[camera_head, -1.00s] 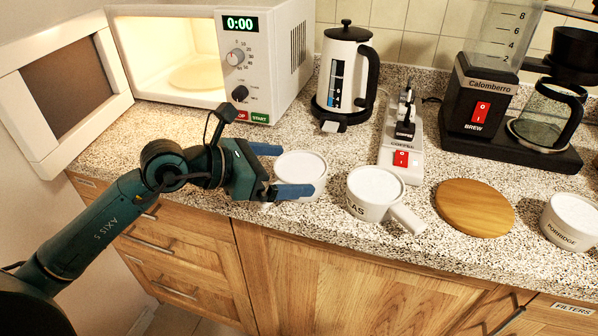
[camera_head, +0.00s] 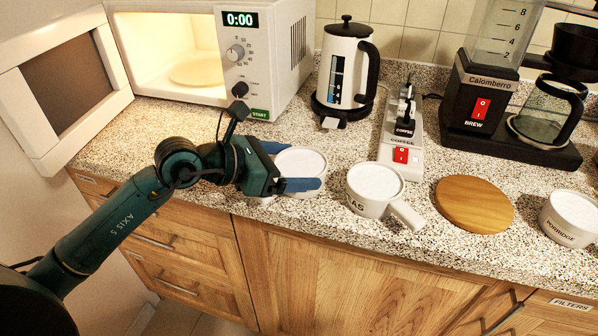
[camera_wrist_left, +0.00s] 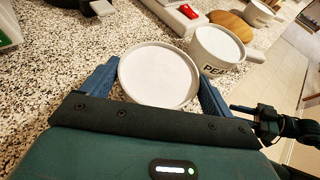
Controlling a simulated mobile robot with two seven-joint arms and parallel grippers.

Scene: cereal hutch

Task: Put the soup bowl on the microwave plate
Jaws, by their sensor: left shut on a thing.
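A round white bowl (camera_head: 300,163), probably the soup bowl, stands on the speckled counter; no label shows on it. My left gripper (camera_head: 298,167) is shut on it, one blue finger on each side. The left wrist view shows the bowl (camera_wrist_left: 158,75) between both fingers, its inside pale and flat-looking. The microwave plate (camera_head: 197,72) is a pale disc inside the lit microwave (camera_head: 262,60), whose door (camera_head: 65,88) stands open to the left. In the left wrist view, a dark arm end at the right edge looks like my right gripper (camera_wrist_left: 245,110); its jaws are unclear.
A white handled pan (camera_head: 374,190) stands just right of the bowl. Bare counter lies before the microwave.

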